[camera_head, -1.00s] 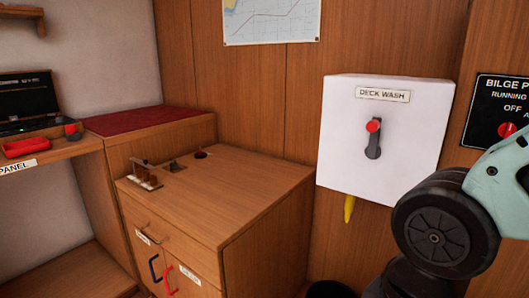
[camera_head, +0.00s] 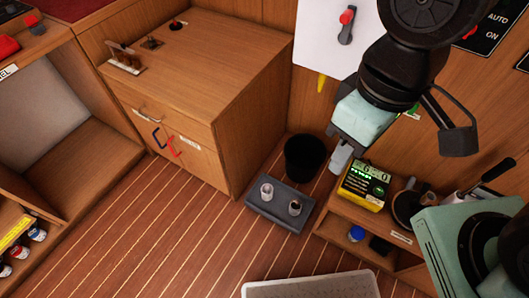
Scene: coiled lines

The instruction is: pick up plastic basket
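A pale grey, shallow container with a rim (camera_head: 312,286) shows at the bottom edge of the head view, on the plank floor. It looks like the plastic basket, but its near part is cut off by the frame. My gripper (camera_head: 341,156) hangs from my arm at the centre right, above the low shelf area and well apart from the container. Its fingers are seen small and partly from behind, so I cannot tell how far apart they are. Nothing is visibly held.
A black bin (camera_head: 304,157) and a dark grey tray with two small cups (camera_head: 280,207) stand on the floor beside the wooden cabinet (camera_head: 215,80). A low wooden shelf (camera_head: 350,222) bears a yellow-black device (camera_head: 364,186) and a pan.

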